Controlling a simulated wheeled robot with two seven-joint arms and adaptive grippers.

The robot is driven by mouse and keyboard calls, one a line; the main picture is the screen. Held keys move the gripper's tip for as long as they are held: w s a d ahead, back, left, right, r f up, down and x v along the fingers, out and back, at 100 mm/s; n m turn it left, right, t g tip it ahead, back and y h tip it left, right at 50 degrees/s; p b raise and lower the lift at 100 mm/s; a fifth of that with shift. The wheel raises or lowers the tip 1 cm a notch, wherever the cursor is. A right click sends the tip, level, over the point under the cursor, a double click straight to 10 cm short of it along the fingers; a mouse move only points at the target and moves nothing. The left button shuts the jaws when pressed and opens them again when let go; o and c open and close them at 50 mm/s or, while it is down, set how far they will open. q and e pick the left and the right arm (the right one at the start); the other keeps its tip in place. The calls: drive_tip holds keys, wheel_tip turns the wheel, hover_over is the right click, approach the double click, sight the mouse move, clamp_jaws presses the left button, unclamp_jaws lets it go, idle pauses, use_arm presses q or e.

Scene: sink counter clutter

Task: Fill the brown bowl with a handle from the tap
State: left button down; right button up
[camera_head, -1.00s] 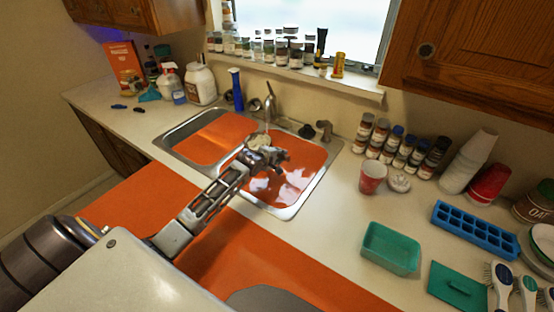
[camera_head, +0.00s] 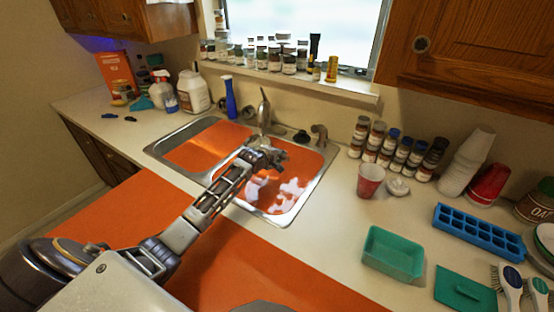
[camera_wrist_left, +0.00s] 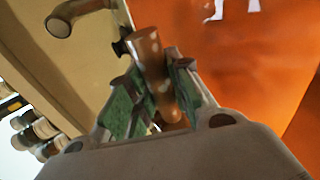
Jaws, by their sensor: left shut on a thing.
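My left gripper (camera_head: 266,153) reaches over the right basin, just in front of the tap (camera_head: 264,112). In the left wrist view its green-padded fingers (camera_wrist_left: 155,95) are shut on a brownish, rounded rod-like thing (camera_wrist_left: 148,52). I cannot tell whether this is the bowl's handle or part of the tap. No bowl shape shows clearly in either current view; a small pale patch beside the gripper is too small to make out. I cannot tell whether water runs. My right gripper is not in view.
The double sink (camera_head: 203,147) has a shiny orange floor. A black stopper (camera_head: 301,137) and a small spout (camera_head: 319,134) stand behind it. A blue bottle (camera_head: 230,98) is at the back left. A red cup (camera_head: 370,181) and green tray (camera_head: 393,254) are on the right counter.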

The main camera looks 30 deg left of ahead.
use_arm(q)
drive_tip(key=shift+w+f+b, duration=0.15)
drive_tip(key=shift+w+b, duration=0.2)
drive_tip(key=shift+w, duration=0.5)
drive_tip(key=shift+w+f+b, duration=0.15)
drive_tip(key=shift+w+b, duration=0.15)
drive_tip(key=shift+w, duration=0.55)
idle(6.1)
